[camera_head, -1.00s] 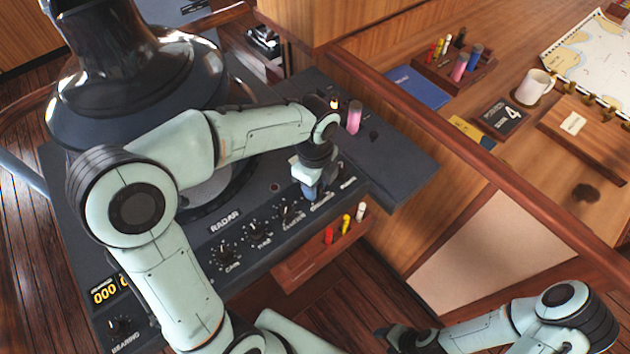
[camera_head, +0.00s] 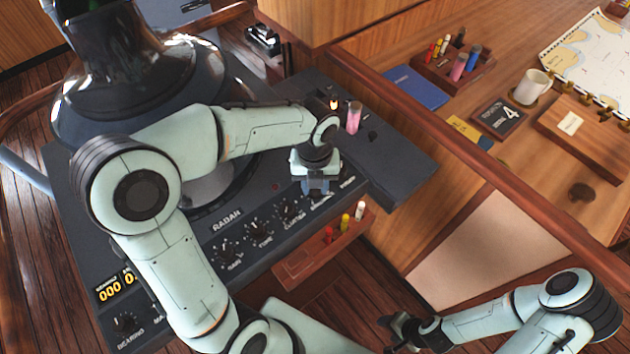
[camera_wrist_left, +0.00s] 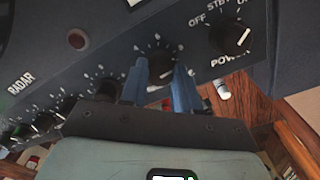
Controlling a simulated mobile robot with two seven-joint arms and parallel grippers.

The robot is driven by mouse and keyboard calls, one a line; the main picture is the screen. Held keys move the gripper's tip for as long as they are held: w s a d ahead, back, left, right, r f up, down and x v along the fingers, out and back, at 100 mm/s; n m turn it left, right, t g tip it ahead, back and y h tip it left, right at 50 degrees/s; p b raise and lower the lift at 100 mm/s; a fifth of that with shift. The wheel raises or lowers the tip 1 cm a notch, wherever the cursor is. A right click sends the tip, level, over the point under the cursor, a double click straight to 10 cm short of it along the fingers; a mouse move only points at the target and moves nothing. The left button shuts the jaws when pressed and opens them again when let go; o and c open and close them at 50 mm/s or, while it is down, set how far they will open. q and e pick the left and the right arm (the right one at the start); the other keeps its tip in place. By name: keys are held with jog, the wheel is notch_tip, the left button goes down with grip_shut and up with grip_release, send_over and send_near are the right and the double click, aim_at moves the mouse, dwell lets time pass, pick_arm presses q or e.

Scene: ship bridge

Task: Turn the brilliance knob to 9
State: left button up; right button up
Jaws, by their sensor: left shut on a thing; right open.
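The brilliance knob (camera_wrist_left: 157,68) is a dark knob on the sloped radar panel, with white scale marks and numbers around it. Its pointer is mostly hidden, so I cannot read its setting. My left gripper (camera_wrist_left: 160,75) has its two blue fingers on either side of this knob and is shut on it. In the head view my left gripper (camera_head: 317,187) points down at the panel's right end and hides the knob. My right gripper (camera_head: 398,328) is open and empty, low in the head view, away from the panel.
The power knob (camera_wrist_left: 235,38) sits just right of the held knob. Clutter (camera_head: 288,212), tune (camera_head: 262,229) and gain (camera_head: 228,251) knobs lie to its left. A wooden tray (camera_head: 318,252) with coloured markers runs below the panel. A pink cylinder (camera_head: 353,118) stands behind.

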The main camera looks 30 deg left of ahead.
pick_arm(q)
jog(key=m, duration=0.4)
jog(key=shift+m, duration=0.4)
dwell(0.4)
jog(key=o, duration=1.1)
jog(key=shift+c, duration=0.2)
notch_tip(320, 180, up, 13)
jog(key=shift+r, duration=0.2)
